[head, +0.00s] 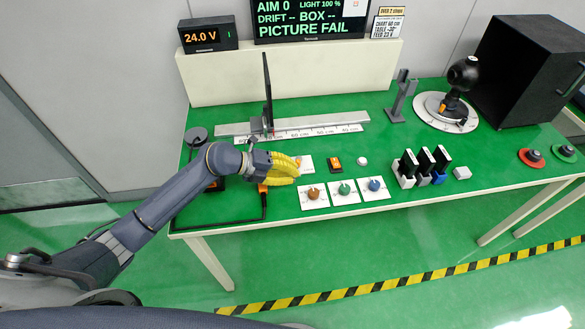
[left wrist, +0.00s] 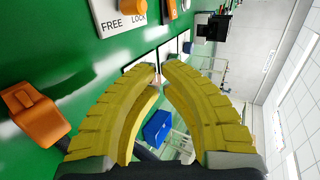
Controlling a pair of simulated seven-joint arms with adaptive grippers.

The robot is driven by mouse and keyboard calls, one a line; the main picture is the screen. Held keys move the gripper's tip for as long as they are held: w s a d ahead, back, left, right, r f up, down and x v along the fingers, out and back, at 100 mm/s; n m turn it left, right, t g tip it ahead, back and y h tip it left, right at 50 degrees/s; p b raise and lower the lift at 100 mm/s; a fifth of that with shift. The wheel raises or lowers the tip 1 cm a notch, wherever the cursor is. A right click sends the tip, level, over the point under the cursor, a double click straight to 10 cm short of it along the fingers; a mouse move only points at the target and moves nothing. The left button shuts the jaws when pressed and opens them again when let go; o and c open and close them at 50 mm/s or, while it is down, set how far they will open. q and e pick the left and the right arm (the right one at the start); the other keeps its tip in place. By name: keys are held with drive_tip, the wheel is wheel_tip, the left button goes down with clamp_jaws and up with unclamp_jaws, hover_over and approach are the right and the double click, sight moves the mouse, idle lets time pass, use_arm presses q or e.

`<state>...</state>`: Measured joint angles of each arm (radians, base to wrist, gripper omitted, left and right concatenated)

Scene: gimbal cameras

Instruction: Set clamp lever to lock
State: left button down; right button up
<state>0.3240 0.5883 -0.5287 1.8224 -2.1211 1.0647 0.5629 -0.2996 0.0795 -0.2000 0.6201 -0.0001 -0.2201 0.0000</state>
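The white FREE/LOCK label (left wrist: 122,24) is at the top of the left wrist view, with an orange part (left wrist: 158,9), likely the clamp lever, beside the word LOCK. Its exact setting is unclear there. In the head view a white card (head: 306,167) with a small orange part lies just beyond my left gripper's fingertips. My left gripper (head: 296,168) is low over the bench's front left. In the left wrist view its yellow fingers (left wrist: 161,66) curve together, tips almost meeting, with nothing clearly held. The label is off to one side of the fingers. My right gripper is not in view.
Three cards with knobs (head: 345,188) lie right of my left gripper. A rail with a scale (head: 310,124) and upright dark plate (head: 267,90) stand behind it. An orange block (left wrist: 36,115) is near the left finger. The monitor (head: 310,18) reads PICTURE FAIL.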

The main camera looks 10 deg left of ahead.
use_arm(q)
drive_tip(key=shift+s+a+r, duration=0.1)
drive_tip(key=shift+s+r, duration=0.2)
drive_tip(key=shift+s, duration=0.3)
drive_tip(key=shift+s+a+r, duration=0.1)
drive_tip(key=shift+s+r, duration=0.15)
drive_tip(key=shift+s, duration=0.3)
drive_tip(key=c, duration=2.1)
unclamp_jaws()
drive_tip(key=shift+w+r, duration=0.1)
drive_tip(key=shift+r, duration=0.05)
clamp_jaws()
drive_tip(key=shift+n+y, duration=0.3)
drive_tip(key=shift+n, duration=0.1)
drive_tip(key=w+a, duration=0.1)
drive_tip(key=a, duration=0.1)
drive_tip(key=w+a, duration=0.2)
drive_tip(key=a, duration=0.1)
drive_tip(key=w+a, duration=0.1)
drive_tip(key=a, duration=0.1)
drive_tip(key=shift+w+a, duration=0.15)
drive_tip(key=shift+m+g, duration=0.3)
drive_tip(key=a, duration=0.4)
drive_tip(key=w+a, duration=0.1)
drive_tip(key=a, duration=0.1)
drive_tip(key=shift+s+a, duration=0.1)
drive_tip(key=shift+a, duration=0.15)
drive_tip(key=shift+s+m+g+h, duration=0.3)
drive_tip(key=shift+s+m+h, duration=0.2)
drive_tip(key=shift+m, duration=0.3)
